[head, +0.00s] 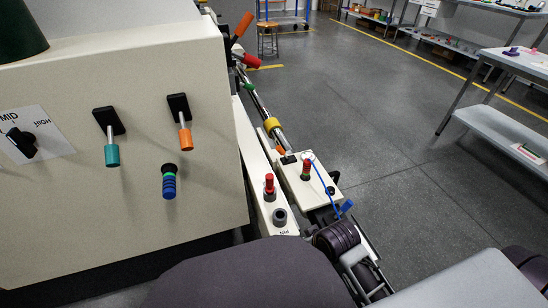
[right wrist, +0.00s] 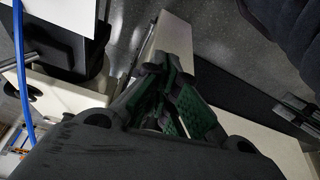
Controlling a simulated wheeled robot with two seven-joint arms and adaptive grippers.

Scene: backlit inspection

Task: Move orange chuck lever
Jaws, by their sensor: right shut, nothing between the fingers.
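On the cream machine front in the head view, a lever with an orange grip (head: 185,139) hangs down from a black mount. Another orange handle (head: 241,28) sticks up at the machine's far right edge; I cannot tell which one is the chuck lever. My right gripper (right wrist: 166,75) shows in the right wrist view with green-padded fingers close together, empty. Neither orange handle can be made out in that view. My left gripper is in neither view.
A teal-gripped lever (head: 111,153), a blue-ringed knob (head: 169,182) and a black selector (head: 22,143) are on the same panel. Red-topped controls (head: 269,186) stand on the ledge at its right. A blue cable (right wrist: 24,75) crosses the wrist view's left. Open floor lies right.

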